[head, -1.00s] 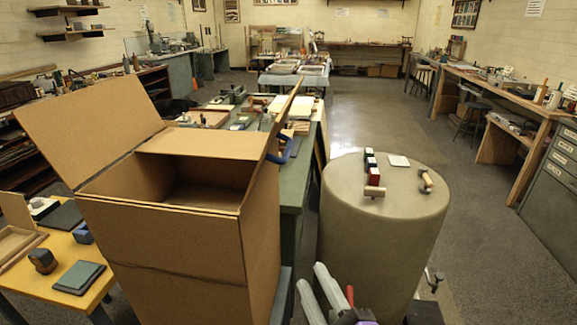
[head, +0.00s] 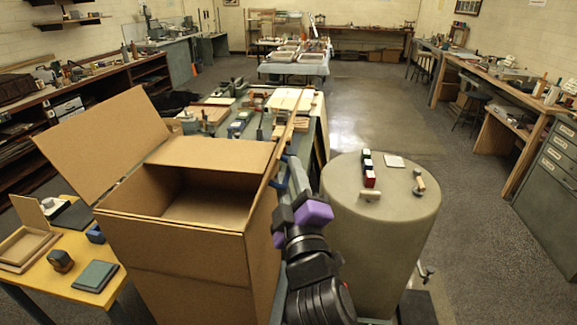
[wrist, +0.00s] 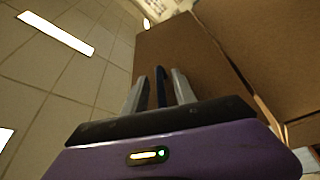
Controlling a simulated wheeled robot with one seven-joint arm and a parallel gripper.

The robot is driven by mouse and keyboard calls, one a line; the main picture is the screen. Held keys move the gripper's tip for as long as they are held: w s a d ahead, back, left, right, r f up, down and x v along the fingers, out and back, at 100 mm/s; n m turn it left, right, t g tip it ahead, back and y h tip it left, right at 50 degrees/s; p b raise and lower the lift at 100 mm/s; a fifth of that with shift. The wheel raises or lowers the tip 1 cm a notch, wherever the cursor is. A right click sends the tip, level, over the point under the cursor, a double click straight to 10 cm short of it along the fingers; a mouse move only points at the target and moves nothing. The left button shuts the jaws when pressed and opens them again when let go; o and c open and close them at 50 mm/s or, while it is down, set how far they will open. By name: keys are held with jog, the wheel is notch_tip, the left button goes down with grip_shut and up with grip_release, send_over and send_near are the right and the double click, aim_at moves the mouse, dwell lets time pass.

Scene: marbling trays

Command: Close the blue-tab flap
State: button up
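The open cardboard box (head: 185,250) stands left of centre in the head view. Its right flap (head: 288,135) stands up steeply, seen nearly edge-on. A small blue tab (head: 281,184) shows at that flap's outer side. My gripper (wrist: 158,76) is at the right of the box, beside this flap. In the wrist view its two pale fingers are apart, with a dark blue strip, seemingly the tab (wrist: 161,90), between them. A gap shows on each side, so it looks ungripped. The brown cardboard (wrist: 195,55) fills the view beyond the fingers.
The box's left flap (head: 100,140) leans wide open and its back flap (head: 212,152) slopes outward. A round drum (head: 380,235) with rollers and small blocks stands close at right. A yellow table (head: 50,265) is at left. Floor is clear farther right.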

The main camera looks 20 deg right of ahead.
jog(key=shift+w+d+r, duration=0.1)
jog(key=shift+w+d, duration=0.05)
jog(key=shift+w, duration=0.45)
grip_shut()
dwell(1.1)
